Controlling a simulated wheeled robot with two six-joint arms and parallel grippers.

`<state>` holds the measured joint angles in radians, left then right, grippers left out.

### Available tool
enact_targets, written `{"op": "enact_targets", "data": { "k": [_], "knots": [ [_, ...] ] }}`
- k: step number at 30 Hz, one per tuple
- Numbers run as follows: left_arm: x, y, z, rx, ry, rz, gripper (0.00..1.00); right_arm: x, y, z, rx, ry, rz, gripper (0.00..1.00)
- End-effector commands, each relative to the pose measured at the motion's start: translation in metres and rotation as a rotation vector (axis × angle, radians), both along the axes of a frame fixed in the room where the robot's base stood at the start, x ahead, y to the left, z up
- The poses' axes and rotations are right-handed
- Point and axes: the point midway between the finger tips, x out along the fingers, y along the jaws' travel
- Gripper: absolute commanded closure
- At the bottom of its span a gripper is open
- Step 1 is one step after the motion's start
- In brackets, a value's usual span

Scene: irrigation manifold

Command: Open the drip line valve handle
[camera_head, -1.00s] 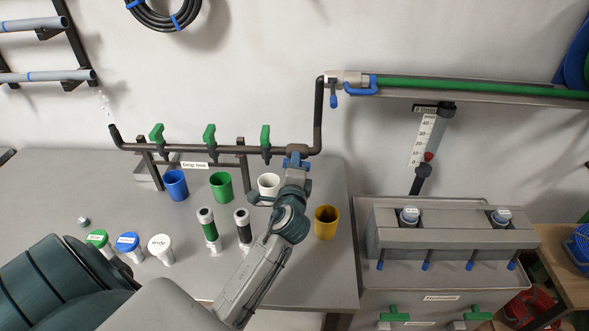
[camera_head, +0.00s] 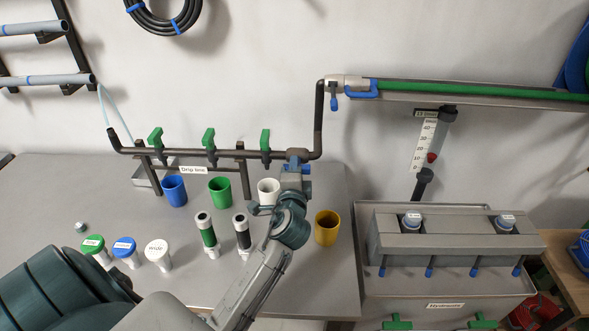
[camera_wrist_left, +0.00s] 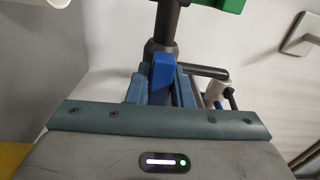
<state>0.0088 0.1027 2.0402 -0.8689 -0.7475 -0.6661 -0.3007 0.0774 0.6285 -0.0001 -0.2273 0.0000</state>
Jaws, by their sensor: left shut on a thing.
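The drip line is a dark pipe (camera_head: 190,153) with a "Drip line" label (camera_head: 193,170) on the table. Its blue valve handle (camera_head: 297,154) is at the right end of the run, near the upward bend. My left gripper (camera_head: 297,169) is shut on this handle. In the left wrist view the blue handle (camera_wrist_left: 163,72) sits between the two fingers (camera_wrist_left: 161,90), below a dark pipe. The fingers hide part of it. My right gripper is not in view.
Three green handles (camera_head: 209,138) stand upright along the pipe. Blue, green, white and yellow cups (camera_head: 327,228) stand below it. Two dark-bodied cylinders (camera_head: 206,232) and several lidded containers (camera_head: 125,247) stand nearer. A grey hydraulic unit (camera_head: 450,238) is to the right.

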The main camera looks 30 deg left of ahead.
Motion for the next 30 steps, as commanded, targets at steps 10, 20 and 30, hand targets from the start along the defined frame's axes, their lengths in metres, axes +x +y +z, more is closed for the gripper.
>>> {"op": "enact_targets", "data": {
  "k": [10,20,30],
  "knots": [
    [0.000,0.000,-0.002,-0.002,0.003,0.001,0.60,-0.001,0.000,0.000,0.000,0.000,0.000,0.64],
    [-0.031,-0.019,-0.005,-0.007,0.003,0.001,0.60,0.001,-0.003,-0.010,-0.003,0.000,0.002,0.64],
    [-0.082,-0.050,-0.004,-0.007,0.004,0.002,0.60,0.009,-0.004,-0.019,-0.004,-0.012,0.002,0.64]
  ]
}}
